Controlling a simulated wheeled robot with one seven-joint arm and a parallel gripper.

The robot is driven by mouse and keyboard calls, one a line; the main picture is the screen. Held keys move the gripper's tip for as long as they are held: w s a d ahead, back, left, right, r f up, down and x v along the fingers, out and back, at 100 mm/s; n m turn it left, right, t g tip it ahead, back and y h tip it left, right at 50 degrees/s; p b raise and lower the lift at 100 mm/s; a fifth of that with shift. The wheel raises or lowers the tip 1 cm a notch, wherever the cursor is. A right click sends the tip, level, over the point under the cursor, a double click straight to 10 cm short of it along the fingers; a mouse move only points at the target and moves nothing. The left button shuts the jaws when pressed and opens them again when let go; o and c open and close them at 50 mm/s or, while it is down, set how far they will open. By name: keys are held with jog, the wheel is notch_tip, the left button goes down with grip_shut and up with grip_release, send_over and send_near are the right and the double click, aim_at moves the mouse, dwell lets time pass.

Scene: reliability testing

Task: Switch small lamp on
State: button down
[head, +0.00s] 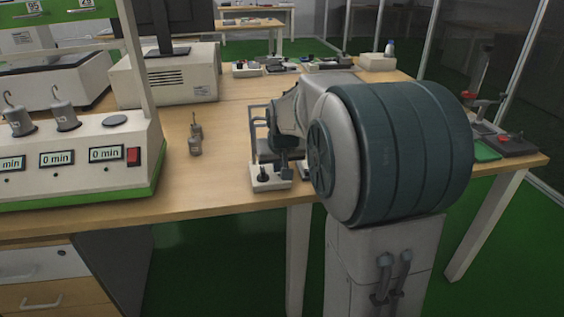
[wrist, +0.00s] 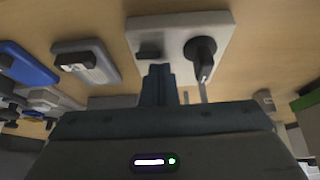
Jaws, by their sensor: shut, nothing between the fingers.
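A small device with a white base (head: 270,183) and an upright grey frame stands near the table's front edge in the head view. I see no lit bulb on it, and I cannot tell for sure that it is the small lamp. In the wrist view, its white base (wrist: 222,22) carries a small black switch (wrist: 149,49) and a black round knob (wrist: 200,52). My gripper (wrist: 157,72) is shut and empty, its tips close to the black switch; contact is unclear. In the head view, my gripper (head: 286,170) points down over the base, and my arm hides part of the device.
A white-green station (head: 78,160) with timer displays and a red switch stands at left. Other small devices (head: 246,69) line the table's back. Bare wooden tabletop (head: 222,175) lies left of the device.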

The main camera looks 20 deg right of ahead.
jog(key=shift+s+r, duration=0.15)
jog(key=shift+s, duration=0.75)
jog(key=r+p, duration=0.1)
jog(key=r, duration=0.1)
jog(key=r+p, duration=0.1)
jog(key=r, duration=0.1)
jog(key=r+p, duration=0.1)
jog(key=shift+w+r+p, duration=0.25)
jog(key=shift+r+p, duration=0.15)
jog(key=s+p+v, duration=0.1)
jog(key=v, duration=0.7)
